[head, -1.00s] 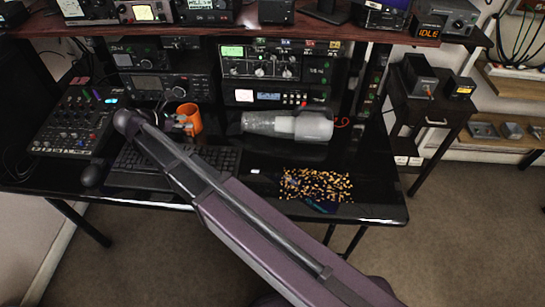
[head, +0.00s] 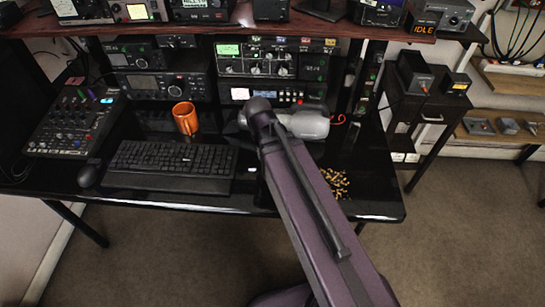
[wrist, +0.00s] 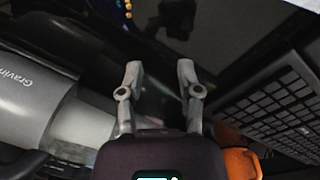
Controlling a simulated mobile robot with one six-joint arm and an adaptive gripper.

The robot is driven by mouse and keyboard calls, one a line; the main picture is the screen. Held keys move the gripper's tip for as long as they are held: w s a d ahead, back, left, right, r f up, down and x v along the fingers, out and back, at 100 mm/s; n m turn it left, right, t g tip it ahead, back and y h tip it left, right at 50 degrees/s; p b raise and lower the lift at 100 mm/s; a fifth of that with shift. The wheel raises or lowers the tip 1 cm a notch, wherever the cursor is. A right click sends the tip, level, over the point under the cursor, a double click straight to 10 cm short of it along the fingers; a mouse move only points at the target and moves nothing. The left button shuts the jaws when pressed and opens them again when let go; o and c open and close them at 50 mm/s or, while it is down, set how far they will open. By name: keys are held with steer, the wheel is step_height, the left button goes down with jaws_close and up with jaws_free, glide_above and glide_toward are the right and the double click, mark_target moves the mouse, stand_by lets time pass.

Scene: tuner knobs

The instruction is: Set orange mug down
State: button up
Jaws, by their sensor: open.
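The orange mug (head: 185,118) stands upright on the black desk, behind the keyboard and in front of the radio rack. In the wrist view, part of the orange mug (wrist: 240,163) shows at the bottom right, beside the gripper and apart from it. My gripper (wrist: 158,75) is open and empty, with its two grey fingers spread over dark desk surface. In the head view my arm hides the gripper, which is near the grey cylinder to the right of the mug.
A black keyboard (head: 170,160) lies in front of the mug. A large grey cylinder (head: 306,125) lies on the desk, also showing at left in the wrist view (wrist: 35,95). Small yellowish pieces (head: 336,182) lie at the desk's front right. A mixer (head: 75,121) stands at left.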

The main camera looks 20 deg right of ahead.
steer(key=s+m, duration=0.1)
steer(key=s+d+m+y, duration=0.1)
steer(key=shift+s+d+m, duration=0.15)
steer(key=shift+m, duration=0.25)
stand_by(1.0)
steer(key=shift+s, duration=0.1)
